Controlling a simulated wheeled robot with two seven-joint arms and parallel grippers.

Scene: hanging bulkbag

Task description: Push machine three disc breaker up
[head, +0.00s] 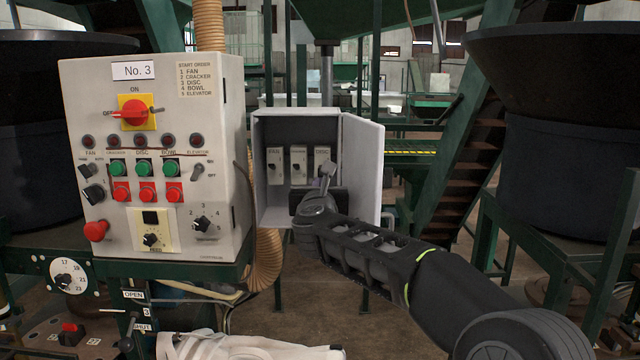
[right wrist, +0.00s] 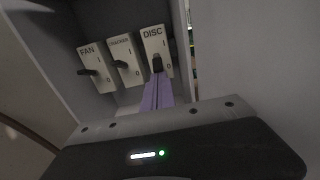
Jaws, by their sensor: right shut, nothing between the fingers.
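The disc breaker (right wrist: 152,42) is the rightmost of three light switch plates in the open grey box, marked DISC, I and 0. Its dark lever (right wrist: 157,62) sits on the lower half of the plate. In the head view the disc breaker (head: 321,156) is partly covered by my right gripper (head: 328,168). My right gripper is shut and empty. In the right wrist view its purple-grey fingertips (right wrist: 157,82) are right below the lever and seem to touch it; exact contact is unclear. My left gripper is not in view.
The fan breaker (right wrist: 92,68) and cracker breaker (right wrist: 124,60) sit close on the left. The box door (head: 362,165) stands open on the right. The No. 3 control panel (head: 225,150) stands left of the box. A green stair frame (head: 465,150) is behind, right.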

